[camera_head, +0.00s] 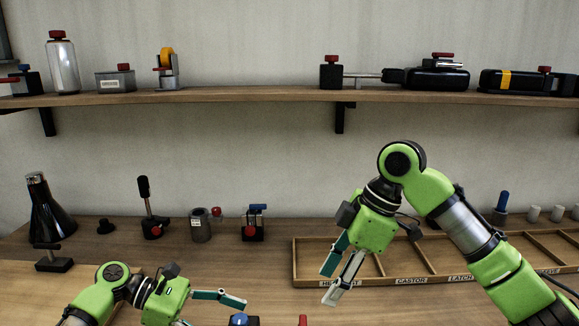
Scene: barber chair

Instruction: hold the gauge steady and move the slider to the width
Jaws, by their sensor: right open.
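My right gripper (328,286) is open and empty, pointing down and left, over the bench in front of the left end of the wooden tray. My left gripper (217,309) is low at the bottom edge, pointing right. Its upper finger shows, but its lower finger is mostly cut off, so its opening cannot be told. Just below and beside its upper fingertip, a blue knob (239,320) on a dark part shows at the bottom edge. A red tip (302,320) shows to the right of it. Whether these belong to the gauge and slider cannot be told; their lower parts are out of view.
A labelled compartment tray (296,262) lies behind and right of my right gripper. Several small fittings, including a black dispenser (49,210) and a grey cylinder (201,226), stand along the bench's back. A wall shelf (250,95) holds more devices. The bench (240,270) between the grippers is clear.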

